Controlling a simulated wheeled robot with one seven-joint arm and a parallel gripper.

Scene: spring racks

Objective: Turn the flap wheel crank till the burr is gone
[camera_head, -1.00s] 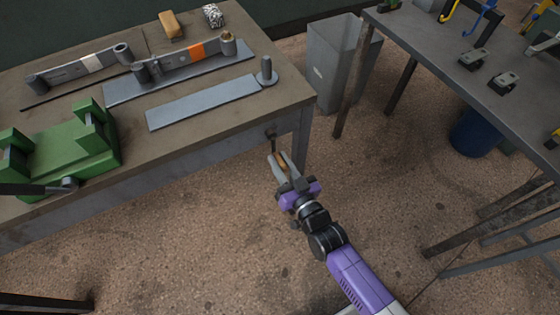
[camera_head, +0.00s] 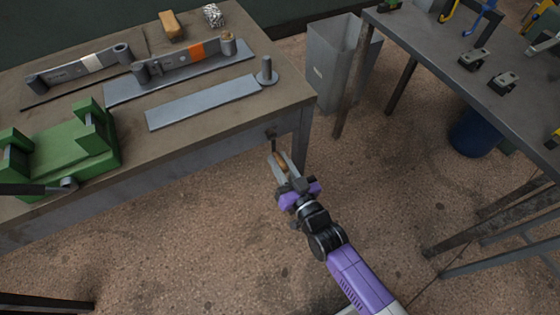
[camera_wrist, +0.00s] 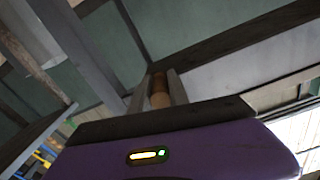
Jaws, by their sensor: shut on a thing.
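My gripper (camera_head: 279,158) is at the front right of the workbench, below its top. It is shut on a small wooden handle (camera_head: 281,163), which also shows between the two fingers in the wrist view (camera_wrist: 160,92). A dark crank arm (camera_head: 271,136) stands just beyond the fingertips at the bench's front edge. A leaf spring with an orange band (camera_head: 197,50) lies on the bench, with a brownish piece (camera_head: 228,37) at its right eye. I cannot make out a burr or tell the flap wheel for certain.
A green vise-like fixture (camera_head: 65,155) stands at the bench's left. A flat steel plate (camera_head: 203,103) and an upright pin on a round base (camera_head: 267,72) lie nearer. A grey bin (camera_head: 331,60) and a second table (camera_head: 450,60) stand right. Floor around my arm is clear.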

